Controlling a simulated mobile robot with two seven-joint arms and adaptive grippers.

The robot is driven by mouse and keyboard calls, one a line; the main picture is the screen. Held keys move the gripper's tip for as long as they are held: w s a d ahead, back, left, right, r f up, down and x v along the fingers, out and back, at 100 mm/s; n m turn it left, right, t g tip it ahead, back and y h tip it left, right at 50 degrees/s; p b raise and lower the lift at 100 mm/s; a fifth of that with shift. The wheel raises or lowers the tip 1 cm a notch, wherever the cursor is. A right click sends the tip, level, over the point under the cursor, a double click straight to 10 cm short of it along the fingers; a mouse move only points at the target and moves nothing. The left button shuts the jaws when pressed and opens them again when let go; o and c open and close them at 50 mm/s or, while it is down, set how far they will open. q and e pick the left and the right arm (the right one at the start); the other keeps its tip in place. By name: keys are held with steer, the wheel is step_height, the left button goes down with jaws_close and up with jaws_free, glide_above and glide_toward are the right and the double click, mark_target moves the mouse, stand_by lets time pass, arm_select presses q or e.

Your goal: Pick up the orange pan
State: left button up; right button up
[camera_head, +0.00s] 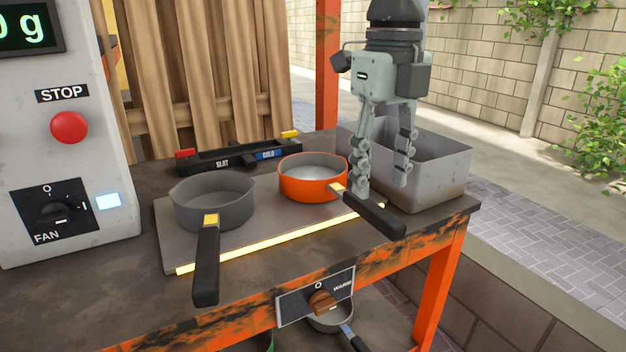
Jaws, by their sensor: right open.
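The orange pan (312,180) sits upright on the right part of a flat warming plate (178,240) on the workbench. Its black handle (375,217) points toward the front right. My right gripper (382,184) hangs down from above, open, with its fingers pointing down near the handle, to the right of the pan's bowl. One finger shows close to the handle; I cannot tell whether it touches. Nothing is held between the fingers. My left gripper is not in view.
A grey pan (214,203) stands left of the orange one, handle toward the front. A grey metal bin (440,178) is close behind and right of the gripper. A slotted rack (238,158) lies behind the pans. A control box (65,130) stands at the left.

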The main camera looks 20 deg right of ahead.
mark_target(379, 211)
steer(key=shift+s+f, duration=0.15)
steer(key=shift+f, duration=0.4)
steer(key=shift+s+f, duration=0.15)
steer(key=shift+f, duration=0.35)
step_height(379, 211, down, 5)
steer(key=shift+a+r+p, duration=0.15)
steer(key=shift+r+p, duration=0.05)
steer(key=shift+p, duration=0.1)
steer(key=shift+f, duration=0.2)
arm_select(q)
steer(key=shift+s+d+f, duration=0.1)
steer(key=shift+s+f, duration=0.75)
arm_select(e)
jaws_close()
steer(key=shift+r, duration=0.1)
